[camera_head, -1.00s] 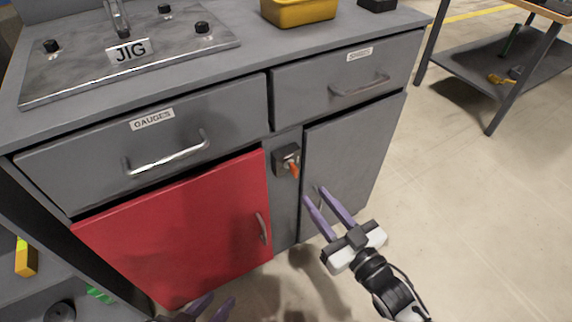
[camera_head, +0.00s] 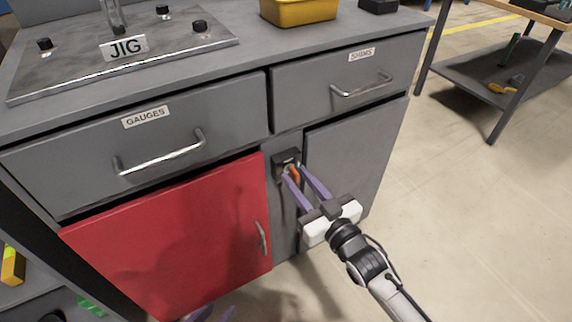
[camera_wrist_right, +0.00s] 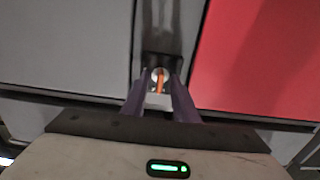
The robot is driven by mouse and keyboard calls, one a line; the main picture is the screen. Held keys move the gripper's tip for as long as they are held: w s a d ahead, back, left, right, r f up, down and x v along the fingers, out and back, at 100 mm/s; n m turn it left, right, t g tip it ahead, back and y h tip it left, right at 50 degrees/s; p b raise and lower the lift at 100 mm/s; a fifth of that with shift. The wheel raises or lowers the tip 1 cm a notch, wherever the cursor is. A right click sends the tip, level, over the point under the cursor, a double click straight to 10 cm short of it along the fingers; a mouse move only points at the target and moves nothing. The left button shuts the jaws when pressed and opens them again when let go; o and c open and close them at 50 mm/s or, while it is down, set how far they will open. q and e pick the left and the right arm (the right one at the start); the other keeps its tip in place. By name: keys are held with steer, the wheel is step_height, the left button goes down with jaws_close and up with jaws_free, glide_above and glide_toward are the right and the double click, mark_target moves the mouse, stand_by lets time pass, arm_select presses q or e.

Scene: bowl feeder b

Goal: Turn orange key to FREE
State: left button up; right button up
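The orange key (camera_head: 294,174) sits in a small dark lock box (camera_head: 286,158) on the cabinet's post between the red door and the grey door. In the right wrist view the orange key (camera_wrist_right: 160,80) stands upright in line with the picture, on a round silver lock face. My right gripper (camera_head: 296,172) is open, with its purple fingers on either side of the key; I cannot tell whether they touch it. The lettering on the lock is too small to read. My left gripper (camera_head: 212,314) shows only as purple fingertips at the bottom edge.
The red door (camera_head: 175,240) is left of the lock, the grey door (camera_head: 350,155) right. Above are the GAUGES drawer (camera_head: 70,165) and SHIMS drawer (camera_head: 310,95), with protruding handles. A yellow bin (camera_head: 298,12) and JIG plate (camera_head: 60,80) stand on top.

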steer(key=shift+c, duration=0.3)
jaws_close()
